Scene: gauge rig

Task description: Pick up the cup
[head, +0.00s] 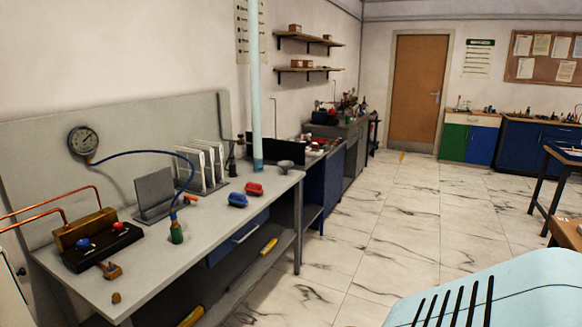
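A small grey bowl-shaped vessel (285,167) stands near the far right end of the grey workbench (150,195). It is the only thing I see that looks like a cup, though it is too small to be sure. It appears upright, behind a red block-like object (254,189) and a blue one (238,200). Neither of my grippers is in view, and nothing touches the vessel.
A pressure gauge (83,141) with a blue hose, a green bottle-like fitting (176,230), a grey stand (154,193) and a black block with knobs (102,245) occupy the bench. Yellow-handled items lie on its lower shelf. The marble floor (380,220) to the right is clear.

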